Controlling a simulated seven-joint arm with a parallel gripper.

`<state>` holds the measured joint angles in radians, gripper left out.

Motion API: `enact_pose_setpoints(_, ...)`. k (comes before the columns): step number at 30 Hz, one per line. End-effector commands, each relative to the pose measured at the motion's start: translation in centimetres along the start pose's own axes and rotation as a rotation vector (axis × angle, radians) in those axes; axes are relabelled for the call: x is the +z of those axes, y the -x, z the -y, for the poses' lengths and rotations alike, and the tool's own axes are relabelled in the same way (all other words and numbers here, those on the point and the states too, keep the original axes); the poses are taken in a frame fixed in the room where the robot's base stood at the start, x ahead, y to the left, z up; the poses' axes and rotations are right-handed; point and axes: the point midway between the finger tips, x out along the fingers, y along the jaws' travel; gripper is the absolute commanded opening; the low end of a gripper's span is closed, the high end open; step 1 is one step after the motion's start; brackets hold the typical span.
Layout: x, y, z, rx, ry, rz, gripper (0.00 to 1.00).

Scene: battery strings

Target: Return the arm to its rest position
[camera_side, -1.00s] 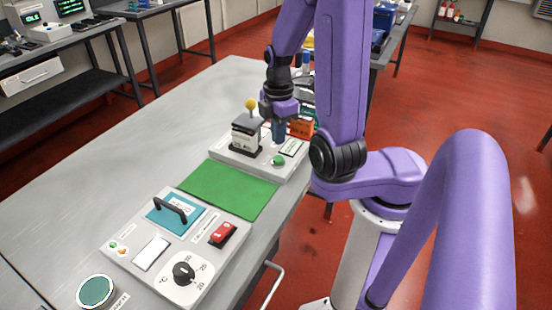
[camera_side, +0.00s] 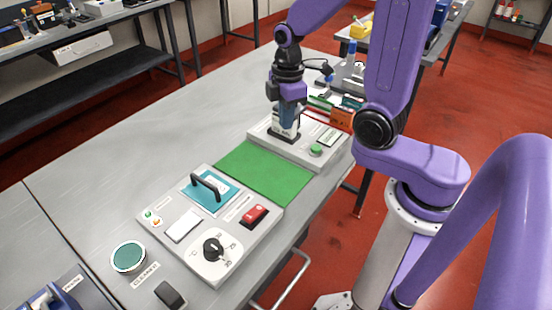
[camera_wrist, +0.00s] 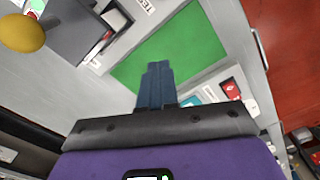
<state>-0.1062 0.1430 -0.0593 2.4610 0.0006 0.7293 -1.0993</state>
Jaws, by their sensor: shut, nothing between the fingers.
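My gripper (camera_side: 288,122) is shut and empty, pointing down over the far end of the bench. In the side view it overlaps the white-and-black box unit (camera_side: 283,131) on the far grey panel and hides much of it. In the wrist view its dark blue fingers (camera_wrist: 157,72) are together, seen against the green mat (camera_wrist: 185,45). The yellow ball knob (camera_wrist: 22,33) shows at the upper left of the wrist view, apart from the fingers; in the side view it is hidden.
The far panel has a green button (camera_side: 316,150). The green mat (camera_side: 264,171) is bare. The near panel (camera_side: 160,213) carries a black handle (camera_side: 206,185), red switch (camera_side: 254,216) and dial (camera_side: 213,250). A round green pad (camera_side: 128,256) lies nearer. The bench's left side is clear.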

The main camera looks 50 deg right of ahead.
Motion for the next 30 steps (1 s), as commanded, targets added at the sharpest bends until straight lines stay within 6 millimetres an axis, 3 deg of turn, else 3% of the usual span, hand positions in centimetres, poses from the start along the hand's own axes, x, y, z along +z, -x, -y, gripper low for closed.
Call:
enact_pose_setpoints(14, -1.4, 1.3, 3.1, 0.002, 0.015, -0.008, 0.00)
enact_pose_setpoints(30, -0.1, 2.6, 9.3, -0.001, 0.025, -0.018, 0.00)
